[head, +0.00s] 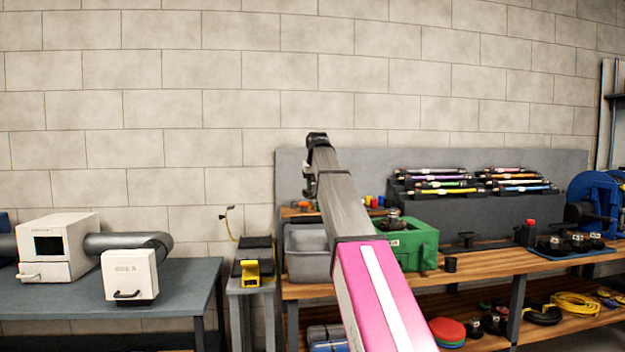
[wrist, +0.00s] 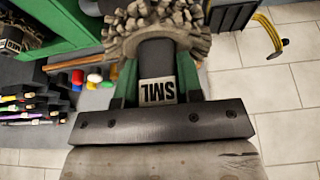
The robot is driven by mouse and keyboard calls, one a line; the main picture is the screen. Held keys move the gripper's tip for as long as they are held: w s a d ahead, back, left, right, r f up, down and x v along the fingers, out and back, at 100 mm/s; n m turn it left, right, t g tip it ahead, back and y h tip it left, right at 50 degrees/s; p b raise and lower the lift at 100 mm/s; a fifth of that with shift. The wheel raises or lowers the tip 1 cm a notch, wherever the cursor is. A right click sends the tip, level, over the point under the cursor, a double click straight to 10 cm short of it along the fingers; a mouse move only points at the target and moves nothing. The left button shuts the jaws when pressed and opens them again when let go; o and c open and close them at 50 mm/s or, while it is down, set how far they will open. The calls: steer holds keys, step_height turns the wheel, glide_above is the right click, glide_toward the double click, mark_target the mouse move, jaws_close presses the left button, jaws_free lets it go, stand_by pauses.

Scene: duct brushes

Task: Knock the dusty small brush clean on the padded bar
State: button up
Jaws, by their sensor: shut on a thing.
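My gripper (wrist: 155,78) has green fingers, shut on the hub of the small brush (wrist: 158,28), which is marked "SML". Its tufts look grey-brown and dusty. In the head view my gripper (head: 310,188) is above the grey bin (head: 306,262), and the brush is too small there to make out. A brown bar (head: 291,211) shows just above the bin's back edge. It also shows in the wrist view (wrist: 72,64), running behind the brush. I cannot tell whether it is padded, or whether the brush touches it.
A green box (head: 424,246) stands right of the bin, with a brush on top. Racks of coloured rods (head: 470,182) are behind. A narrow stand (head: 255,246) with a yellow item is left of the bin. A white machine (head: 60,250) is on the left table.

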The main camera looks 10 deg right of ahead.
mark_target(314, 194)
steer(key=shift+w+r, duration=0.75)
steer(key=shift+r, duration=0.3)
steer(key=shift+f, duration=5)
step_height(314, 194, up, 3)
steer(key=shift+r, duration=0.65)
steer(key=shift+f, duration=0.1)
jaws_close()
steer(key=shift+f, duration=0.1)
